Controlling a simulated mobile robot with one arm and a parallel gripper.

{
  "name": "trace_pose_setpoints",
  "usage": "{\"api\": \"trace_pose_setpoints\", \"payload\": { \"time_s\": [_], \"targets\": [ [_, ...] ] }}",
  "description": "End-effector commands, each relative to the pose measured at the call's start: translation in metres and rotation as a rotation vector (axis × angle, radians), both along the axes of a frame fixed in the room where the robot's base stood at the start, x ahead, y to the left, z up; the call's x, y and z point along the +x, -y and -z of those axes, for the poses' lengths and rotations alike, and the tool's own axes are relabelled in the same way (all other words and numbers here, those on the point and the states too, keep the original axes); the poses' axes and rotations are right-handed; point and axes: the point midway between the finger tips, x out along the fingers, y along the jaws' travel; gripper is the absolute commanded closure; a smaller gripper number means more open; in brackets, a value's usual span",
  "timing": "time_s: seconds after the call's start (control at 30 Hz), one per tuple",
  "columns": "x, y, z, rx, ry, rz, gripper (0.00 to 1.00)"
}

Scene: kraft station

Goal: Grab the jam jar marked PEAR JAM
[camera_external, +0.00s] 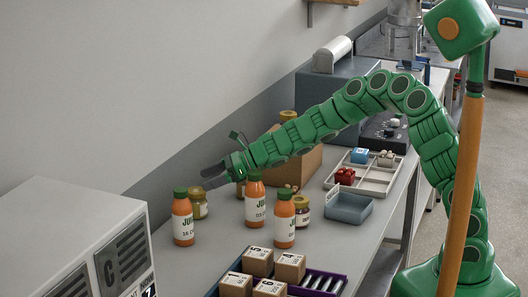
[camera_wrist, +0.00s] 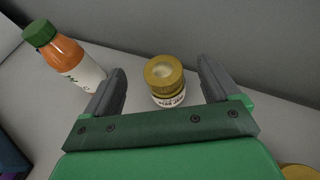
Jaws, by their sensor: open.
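A small jam jar (camera_wrist: 166,86) with a gold lid and white label stands between and a little beyond my fingertips in the wrist view. The label print is small and I cannot read it surely. In the external view a gold-lidded jar (camera_external: 199,204) stands just below my gripper (camera_external: 211,176), partly behind a juice bottle. My gripper (camera_wrist: 161,70) is open, with a finger on either side of the jar and visible gaps. Another jam jar (camera_external: 302,212) with a dark red body stands further right; its label is not readable.
Orange juice bottles with green caps (camera_external: 183,220) (camera_external: 255,202) (camera_external: 284,222) stand close by; one (camera_wrist: 68,60) is left of my fingers. Cardboard boxes (camera_external: 290,267) stand in front. A grey wall (camera_external: 130,90) runs behind. A blue-grey tray (camera_external: 350,209) lies right.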

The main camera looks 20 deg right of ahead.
Motion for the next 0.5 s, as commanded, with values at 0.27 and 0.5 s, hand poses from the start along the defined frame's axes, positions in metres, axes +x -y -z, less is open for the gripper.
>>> {"api": "trace_pose_setpoints", "payload": {
  "time_s": [0.27, 0.5],
  "targets": [
    [0.0, 0.0, 0.019, 0.0, 0.001, -0.001, 0.11],
    [0.003, -0.013, 0.032, -0.003, 0.003, -0.002, 0.11]
  ]
}}
